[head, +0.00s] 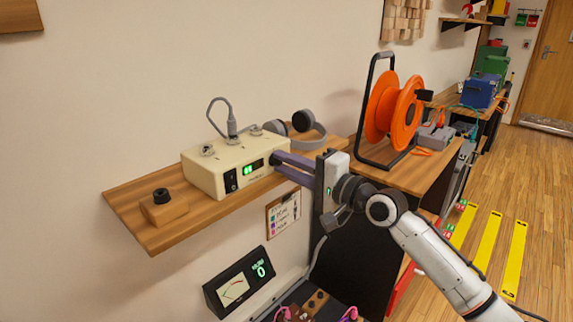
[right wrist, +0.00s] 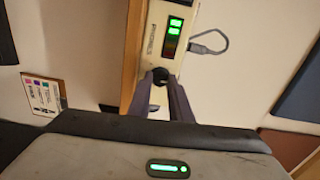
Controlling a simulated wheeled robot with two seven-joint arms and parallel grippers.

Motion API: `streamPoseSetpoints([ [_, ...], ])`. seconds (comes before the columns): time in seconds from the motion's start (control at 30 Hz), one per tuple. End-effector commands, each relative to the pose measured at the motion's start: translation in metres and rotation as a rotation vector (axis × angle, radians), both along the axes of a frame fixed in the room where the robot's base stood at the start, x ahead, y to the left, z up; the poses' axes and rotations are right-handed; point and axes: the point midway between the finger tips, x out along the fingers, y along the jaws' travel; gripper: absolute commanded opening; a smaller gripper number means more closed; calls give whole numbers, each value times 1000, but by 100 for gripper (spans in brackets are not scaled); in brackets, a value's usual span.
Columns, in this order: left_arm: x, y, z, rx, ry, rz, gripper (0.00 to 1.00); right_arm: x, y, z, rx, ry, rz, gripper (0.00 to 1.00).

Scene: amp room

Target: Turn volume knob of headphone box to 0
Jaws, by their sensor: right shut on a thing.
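The headphone box (head: 205,172) is a cream unit on a wooden wall shelf. Its front has a black switch, a lit green display (head: 249,170) and a dark volume knob (head: 275,159) at the right end. My right gripper (head: 281,162) reaches in from the right, its purple-grey fingers shut on the knob. In the right wrist view the black knob (right wrist: 159,77) sits between the two fingertips (right wrist: 160,84), below the green-lit display (right wrist: 174,29). The fingers hide part of the knob, and I cannot read its pointer. My left gripper is not in view.
Grey headphones (head: 304,122) lie behind the box on the wooden shelf (head: 125,205). A small wooden block with a black knob (head: 163,205) is at the shelf's left. An orange cable reel (head: 392,105) stands to the right. A dark meter panel (head: 238,283) is below.

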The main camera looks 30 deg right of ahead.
Motion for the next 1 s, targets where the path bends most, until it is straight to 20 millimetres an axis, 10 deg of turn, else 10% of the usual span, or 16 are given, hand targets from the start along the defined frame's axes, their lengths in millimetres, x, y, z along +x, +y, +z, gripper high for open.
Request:
streamPoseSetpoints([
  [1.0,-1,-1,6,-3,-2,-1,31,0,0,0,-840,-290,2,0],
])
